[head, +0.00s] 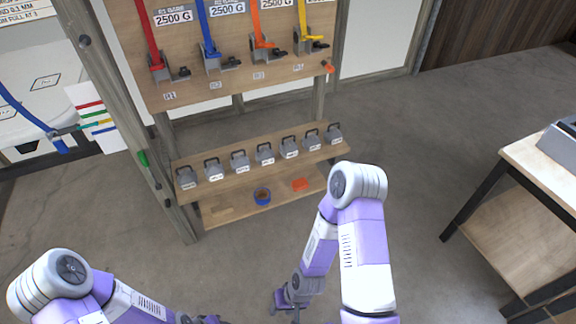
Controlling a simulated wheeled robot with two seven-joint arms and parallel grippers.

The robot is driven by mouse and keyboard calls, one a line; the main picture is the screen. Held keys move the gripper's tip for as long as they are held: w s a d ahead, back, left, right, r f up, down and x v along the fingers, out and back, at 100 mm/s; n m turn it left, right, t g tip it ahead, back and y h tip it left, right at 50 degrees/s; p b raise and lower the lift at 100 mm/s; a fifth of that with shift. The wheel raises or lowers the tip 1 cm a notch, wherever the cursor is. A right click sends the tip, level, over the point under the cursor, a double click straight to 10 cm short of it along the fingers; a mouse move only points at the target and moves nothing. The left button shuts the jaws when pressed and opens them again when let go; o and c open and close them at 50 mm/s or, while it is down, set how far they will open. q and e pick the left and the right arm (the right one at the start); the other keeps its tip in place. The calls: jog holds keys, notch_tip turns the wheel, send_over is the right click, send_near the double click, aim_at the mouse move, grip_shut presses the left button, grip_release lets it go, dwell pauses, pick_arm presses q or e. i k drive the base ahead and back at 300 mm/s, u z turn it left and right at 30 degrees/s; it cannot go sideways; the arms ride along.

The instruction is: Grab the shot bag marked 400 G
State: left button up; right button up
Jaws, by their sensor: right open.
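Several grey shot bags with dark handles and white labels stand in a row on the upper shelf (222,180) of the wooden rack. They run from a left-end bag (186,178) past a middle bag (265,154) to a right-end bag (333,134). Their labels are too small to read, so I cannot tell which is marked 400 G. My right gripper (287,309) is open and empty, low over the floor in front of the rack, apart from the bags. My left gripper (205,320) barely shows at the bottom edge; its jaws cannot be made out.
A lower shelf (232,211) holds a blue bowl (262,196) and an orange block (300,185). Above, a board (200,92) carries red, blue, orange and yellow straps with 2500 G labels. A table (540,165) stands at right. The floor between is clear.

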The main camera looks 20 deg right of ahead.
aim_at(311, 142)
jog(key=z, duration=1.5)
jog(key=i, duration=0.75)
jog(key=u, duration=1.05)
